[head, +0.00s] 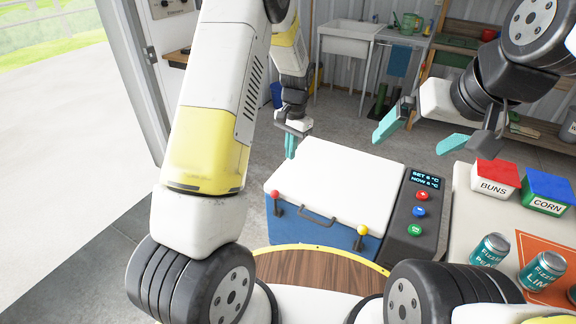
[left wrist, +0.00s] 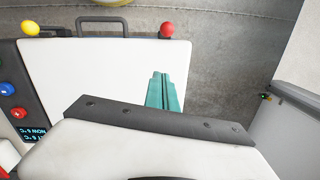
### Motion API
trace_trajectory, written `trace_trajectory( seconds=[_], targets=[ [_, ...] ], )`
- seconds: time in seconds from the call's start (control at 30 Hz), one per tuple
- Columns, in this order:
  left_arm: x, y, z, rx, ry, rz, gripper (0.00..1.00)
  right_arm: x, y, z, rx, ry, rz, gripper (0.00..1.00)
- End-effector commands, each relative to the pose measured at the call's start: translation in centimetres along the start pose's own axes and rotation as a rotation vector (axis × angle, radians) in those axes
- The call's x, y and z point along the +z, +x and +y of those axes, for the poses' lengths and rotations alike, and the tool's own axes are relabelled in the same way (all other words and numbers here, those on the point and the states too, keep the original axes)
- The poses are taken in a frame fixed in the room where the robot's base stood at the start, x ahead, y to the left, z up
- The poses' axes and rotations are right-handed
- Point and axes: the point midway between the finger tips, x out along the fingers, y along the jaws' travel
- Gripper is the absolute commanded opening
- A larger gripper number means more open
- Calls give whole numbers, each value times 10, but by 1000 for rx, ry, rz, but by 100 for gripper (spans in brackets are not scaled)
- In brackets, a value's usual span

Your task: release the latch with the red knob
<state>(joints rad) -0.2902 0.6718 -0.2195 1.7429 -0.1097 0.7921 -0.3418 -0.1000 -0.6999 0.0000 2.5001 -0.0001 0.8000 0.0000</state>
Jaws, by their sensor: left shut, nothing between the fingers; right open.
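A cooler with a blue body (head: 335,236) and white lid (head: 330,190) stands in front of me, its lid down. The latch with the red knob (head: 275,194) is at the left of its near edge, the knob up on a dark lever. It also shows at the top of the left wrist view (left wrist: 166,30). A second latch with a yellow knob (head: 362,230) is to the right. My left gripper (head: 290,147) is shut and empty beyond the lid's far left corner, apart from the red knob. My right gripper (head: 420,132) is open and empty, beyond and right of the cooler.
A dark handle (head: 317,216) sits between the latches. A control panel (head: 416,205) with buttons flanks the lid. On the right, a table (head: 463,205) holds cans (head: 489,250), a BUNS box (head: 494,180) and a CORN box (head: 548,190). Floor left of the cooler is clear.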

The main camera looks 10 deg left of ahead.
Motion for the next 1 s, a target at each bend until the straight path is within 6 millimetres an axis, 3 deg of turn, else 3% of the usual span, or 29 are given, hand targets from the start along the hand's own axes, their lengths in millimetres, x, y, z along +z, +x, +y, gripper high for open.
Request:
trace_trajectory(
  seconds=[0.43,0.57,0.93,1.0],
  targets=[
    [0,8,0,0,0,-2,0,0,0,0,0,0,0,100],
    [1,27,0,1,0,-5,0,0,0,0,0,0,0,100],
    [1,105,0,1,-1,-5,0,0,0,0,0,0,0,100],
    [15,104,-1,0,-2,-2,0,0,0,0,0,0,0,100]
  ],
)
